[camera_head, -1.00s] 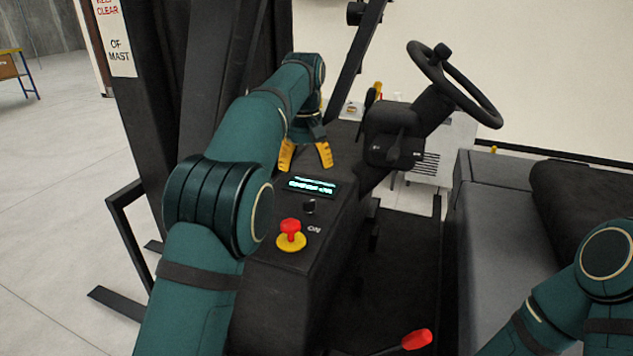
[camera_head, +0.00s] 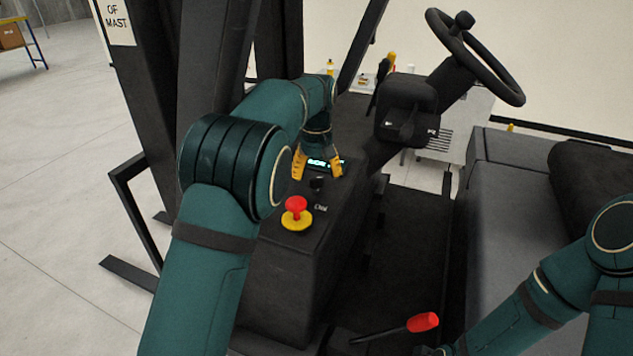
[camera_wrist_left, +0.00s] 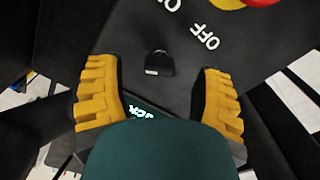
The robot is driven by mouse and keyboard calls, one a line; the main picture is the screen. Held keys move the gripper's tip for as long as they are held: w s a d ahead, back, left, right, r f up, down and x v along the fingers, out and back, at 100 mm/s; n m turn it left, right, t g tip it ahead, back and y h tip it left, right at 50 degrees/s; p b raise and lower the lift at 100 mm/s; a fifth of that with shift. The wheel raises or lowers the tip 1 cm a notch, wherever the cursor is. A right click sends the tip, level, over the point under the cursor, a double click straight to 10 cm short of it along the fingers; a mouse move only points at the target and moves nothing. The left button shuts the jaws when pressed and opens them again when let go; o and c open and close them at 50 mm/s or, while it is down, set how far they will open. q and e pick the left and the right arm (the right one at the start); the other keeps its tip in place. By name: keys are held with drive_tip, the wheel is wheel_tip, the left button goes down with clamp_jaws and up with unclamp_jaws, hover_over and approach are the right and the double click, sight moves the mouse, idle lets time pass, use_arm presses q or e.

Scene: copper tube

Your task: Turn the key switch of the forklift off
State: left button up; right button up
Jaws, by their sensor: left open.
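The key switch (camera_head: 317,185) is a small black knob on the forklift's dark console (camera_head: 290,262), between the lit display and the red stop button. In the left wrist view the key switch (camera_wrist_left: 159,63) stands between and just beyond the two yellow fingertips, with white OFF lettering (camera_wrist_left: 205,36) to its right. My left gripper (camera_head: 318,175) is open and empty, pointing down over the display, just behind the switch. It also shows in the left wrist view (camera_wrist_left: 160,85). The fingers do not touch the switch. My right gripper is out of view; only its arm shows at lower right.
A red stop button on a yellow base (camera_head: 296,214) sits in front of the switch. The lit display (camera_head: 326,162) is partly hidden by my left gripper. The steering wheel (camera_head: 478,60), seat (camera_head: 510,215) and a red-tipped lever (camera_head: 422,322) stand to the right.

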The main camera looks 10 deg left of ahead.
sight(316, 183)
use_arm(q)
drive_tip(key=shift+f, duration=1.45)
clamp_jaws()
